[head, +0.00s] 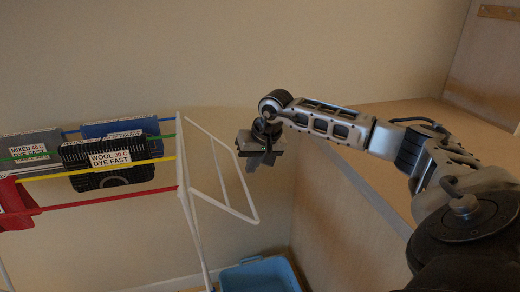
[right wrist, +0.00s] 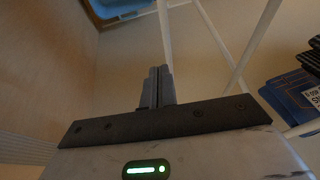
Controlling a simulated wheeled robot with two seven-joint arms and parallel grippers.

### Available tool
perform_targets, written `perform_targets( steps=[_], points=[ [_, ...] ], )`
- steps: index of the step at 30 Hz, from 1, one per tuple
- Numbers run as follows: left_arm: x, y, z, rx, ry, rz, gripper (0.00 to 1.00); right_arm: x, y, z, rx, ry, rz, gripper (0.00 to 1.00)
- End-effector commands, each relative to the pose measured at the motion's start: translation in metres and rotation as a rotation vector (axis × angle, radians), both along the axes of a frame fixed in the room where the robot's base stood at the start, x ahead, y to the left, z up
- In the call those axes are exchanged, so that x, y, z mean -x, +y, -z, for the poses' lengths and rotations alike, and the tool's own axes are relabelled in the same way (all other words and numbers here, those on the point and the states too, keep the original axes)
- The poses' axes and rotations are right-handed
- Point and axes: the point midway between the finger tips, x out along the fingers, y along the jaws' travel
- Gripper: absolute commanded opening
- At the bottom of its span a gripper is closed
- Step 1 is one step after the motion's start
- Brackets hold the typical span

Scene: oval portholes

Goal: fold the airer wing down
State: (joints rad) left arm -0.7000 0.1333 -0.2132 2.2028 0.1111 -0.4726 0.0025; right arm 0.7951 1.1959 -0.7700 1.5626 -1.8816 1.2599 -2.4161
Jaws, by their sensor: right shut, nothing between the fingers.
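The airer (head: 181,150) is a white frame at the left of the head view with green, blue, yellow and red lines. Its wing (head: 247,187) is a white wire loop standing out from the frame's right end, with a bar across it. White bars of the airer (right wrist: 228,52) also cross the right wrist view. My right gripper (head: 262,160) points down just right of the wing's outer upper corner; whether it touches the wing cannot be told. Its fingers (right wrist: 155,88) are shut together and empty. My left gripper is not in view.
Dark, grey and blue items with labels (head: 110,160) hang on the lines, with a red one (head: 14,203) at the far left. A blue tub (head: 260,276) stands on the floor below. A wooden panel (head: 340,215) stands to the right, below my right arm.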

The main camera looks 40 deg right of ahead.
Motion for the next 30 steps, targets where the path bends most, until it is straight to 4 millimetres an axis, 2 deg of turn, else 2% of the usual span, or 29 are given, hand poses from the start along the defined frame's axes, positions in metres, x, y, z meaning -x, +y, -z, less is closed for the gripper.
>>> perform_targets(
  steps=[6,19,23,30],
  points=[
    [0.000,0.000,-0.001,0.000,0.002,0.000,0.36,-0.005,0.010,0.016,0.000,0.001,0.001,0.00],
    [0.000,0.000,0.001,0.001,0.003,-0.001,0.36,-0.006,0.011,0.019,-0.001,-0.001,0.002,0.00],
    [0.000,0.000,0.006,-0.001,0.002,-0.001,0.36,-0.007,0.013,0.023,-0.016,-0.009,0.002,0.00],
    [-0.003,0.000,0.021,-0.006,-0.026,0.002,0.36,-0.013,0.023,0.043,-0.101,-0.055,0.001,0.00]
  ],
)
